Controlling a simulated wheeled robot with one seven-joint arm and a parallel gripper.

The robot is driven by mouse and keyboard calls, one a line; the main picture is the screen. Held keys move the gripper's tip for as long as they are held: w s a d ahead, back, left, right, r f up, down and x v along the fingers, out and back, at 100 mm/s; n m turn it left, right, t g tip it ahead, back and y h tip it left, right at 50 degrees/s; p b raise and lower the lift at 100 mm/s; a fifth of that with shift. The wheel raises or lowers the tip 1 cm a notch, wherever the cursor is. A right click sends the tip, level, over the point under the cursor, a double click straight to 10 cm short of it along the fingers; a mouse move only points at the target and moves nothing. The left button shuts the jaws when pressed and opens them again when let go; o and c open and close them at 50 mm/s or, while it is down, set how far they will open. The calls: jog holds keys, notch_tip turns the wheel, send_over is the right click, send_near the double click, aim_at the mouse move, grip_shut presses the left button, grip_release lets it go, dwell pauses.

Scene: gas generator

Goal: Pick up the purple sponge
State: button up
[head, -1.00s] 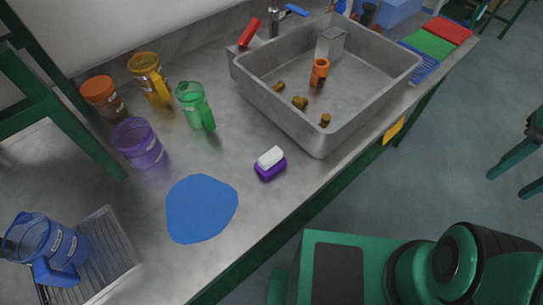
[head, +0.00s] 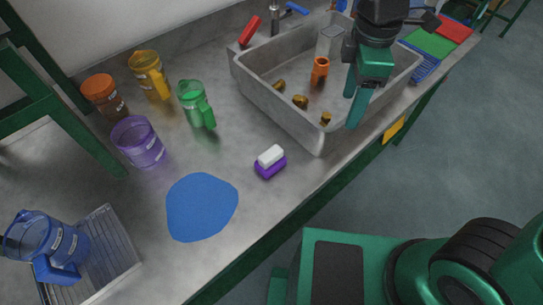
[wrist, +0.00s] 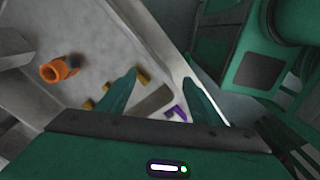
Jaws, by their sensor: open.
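The purple sponge (head: 270,168) has a white upper part and lies on the grey counter (head: 262,210), between the blue patch and the sink. In the wrist view the sponge (wrist: 176,113) shows small between my fingers, partly hidden by the finger on the right. My gripper (head: 357,108) is open and empty. It hangs over the right front part of the sink, to the right of the sponge and apart from it. In the wrist view my two fingertips (wrist: 160,77) stand well apart.
The metal sink (head: 262,100) holds an orange cup (head: 319,70) and several small brown pieces. Green (head: 196,104), purple (head: 138,143), yellow (head: 149,74) and orange (head: 103,95) containers stand left. A blue pitcher (head: 45,240) stands on the drain rack. The counter around the sponge is clear.

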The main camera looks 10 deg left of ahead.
aim_at(271, 152)
jog(key=s+a+n, duration=0.2)
jog(key=a+n, duration=0.1)
jog(key=a, duration=0.2)
jog(key=s+a+f+n, duration=0.1)
jog(key=s+a+n, duration=0.1)
jog(key=a, duration=0.3)
jog(key=s+a+f+n, duration=0.1)
jog(key=s+a+n, duration=0.1)
jog(key=a+n, duration=0.2)
jog(key=shift+s+a+f, duration=0.1)
jog(key=shift+s+a, duration=0.1)
jog(key=shift+a, duration=0.3)
jog(key=shift+s+a, duration=0.15)
jog(key=shift+a, duration=0.3)
jog(key=shift+s+a+f, duration=0.15)
jog(key=shift+a+f, duration=0.05)
jog(key=shift+f, duration=0.1)
notch_tip(271, 152, down, 5)
jog(key=shift+r, duration=0.1)
jog(key=shift+s+d+f, duration=0.15)
jog(key=shift+f, duration=1.2)
jog(key=shift+s+d+f, duration=0.1)
jog(key=shift+s+f, duration=0.05)
jog(key=shift+f, duration=1.2)
jog(key=c, duration=1.1)
